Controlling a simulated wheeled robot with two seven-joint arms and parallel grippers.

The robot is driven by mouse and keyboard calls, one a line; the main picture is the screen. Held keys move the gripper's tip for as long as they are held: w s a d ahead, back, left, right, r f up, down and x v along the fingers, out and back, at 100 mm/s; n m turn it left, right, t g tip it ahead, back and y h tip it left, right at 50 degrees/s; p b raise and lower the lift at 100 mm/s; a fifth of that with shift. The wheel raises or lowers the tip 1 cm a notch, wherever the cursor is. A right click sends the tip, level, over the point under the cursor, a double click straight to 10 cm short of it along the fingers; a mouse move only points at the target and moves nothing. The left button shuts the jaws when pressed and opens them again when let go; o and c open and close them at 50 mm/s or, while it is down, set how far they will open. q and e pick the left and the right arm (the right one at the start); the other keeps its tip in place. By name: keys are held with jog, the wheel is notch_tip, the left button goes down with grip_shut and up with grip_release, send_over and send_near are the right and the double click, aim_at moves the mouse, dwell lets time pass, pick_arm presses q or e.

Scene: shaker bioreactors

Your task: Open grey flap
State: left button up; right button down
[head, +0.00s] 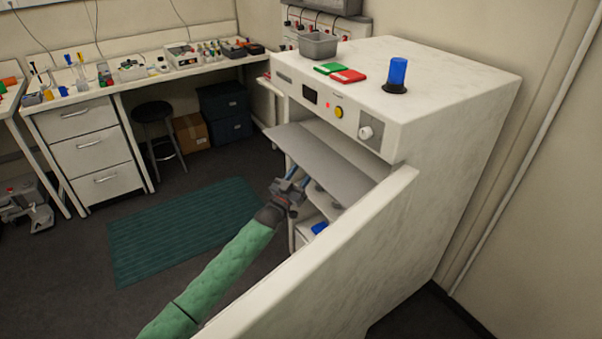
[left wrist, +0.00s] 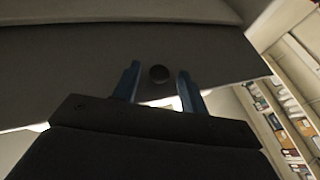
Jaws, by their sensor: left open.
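The grey flap (head: 330,162) is a flat panel below the control panel of the white machine (head: 460,105). It juts outward at a slant, and open space with shelf-like parts shows beneath it. My left gripper (head: 291,177) is by the flap's outer, lower edge with its blue fingers apart. In the left wrist view the flap (left wrist: 60,75) fills much of the picture. A dark round knob (left wrist: 159,74) on it lies between the open fingertips (left wrist: 160,84), with gaps on both sides. My right gripper is not in view.
A large white door panel (head: 310,265) stands open in front of the machine, to the right of my left arm. A grey bin (head: 318,46), green and red pads and a blue lamp (head: 398,72) are on top. Floor with a green mat (head: 175,230) lies left.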

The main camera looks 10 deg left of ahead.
aim_at(300, 164)
pick_arm(q)
grip_shut()
jog(key=shift+r, duration=1.45)
grip_release()
jog(key=shift+s+a, duration=0.1)
jog(key=shift+a, duration=0.05)
